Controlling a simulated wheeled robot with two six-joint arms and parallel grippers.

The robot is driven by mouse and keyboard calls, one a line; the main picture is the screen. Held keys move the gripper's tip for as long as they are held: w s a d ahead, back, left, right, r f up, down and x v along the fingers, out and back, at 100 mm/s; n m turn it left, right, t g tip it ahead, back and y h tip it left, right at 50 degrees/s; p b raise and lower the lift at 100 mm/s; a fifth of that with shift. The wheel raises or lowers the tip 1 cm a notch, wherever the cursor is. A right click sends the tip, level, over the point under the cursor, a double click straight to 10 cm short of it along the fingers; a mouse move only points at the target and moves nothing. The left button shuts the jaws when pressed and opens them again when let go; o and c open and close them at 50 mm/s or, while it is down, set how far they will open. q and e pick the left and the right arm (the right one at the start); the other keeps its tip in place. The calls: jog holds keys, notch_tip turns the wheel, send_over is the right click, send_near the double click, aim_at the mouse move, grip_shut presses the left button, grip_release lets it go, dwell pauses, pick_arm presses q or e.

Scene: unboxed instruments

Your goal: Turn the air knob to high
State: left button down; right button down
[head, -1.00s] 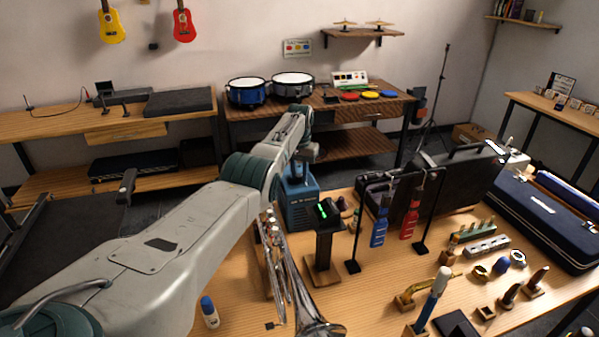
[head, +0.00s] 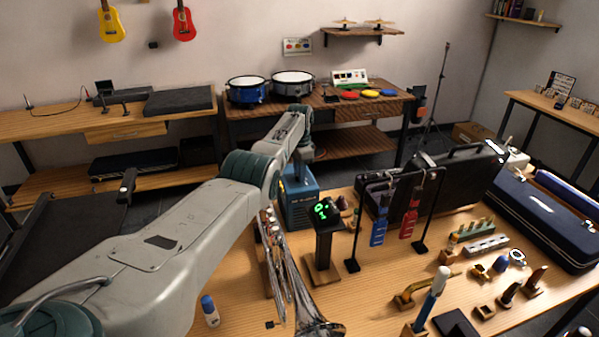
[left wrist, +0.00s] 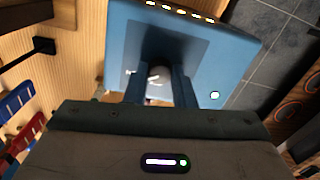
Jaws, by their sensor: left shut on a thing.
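The blue box unit (head: 299,207) stands on the wooden table, partly behind my left arm in the head view. In the head view the fingertips are hidden by my arm. My right gripper is not in view.
Silver brass-like tubing (head: 284,270) lies in front. A rack with blue and red tags (head: 408,221) and a black case (head: 460,180) stand to the right.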

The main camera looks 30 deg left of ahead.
pick_arm(q)
jog(key=shift+r+m, duration=0.15)
jog(key=shift+m, duration=0.15)
jog(key=c, duration=1.2)
grip_release()
jog(key=shift+r, duration=0.1)
jog(key=shift+r, duration=0.35)
notch_tip(320, 180, up, 10)
jog(key=b, duration=0.1)
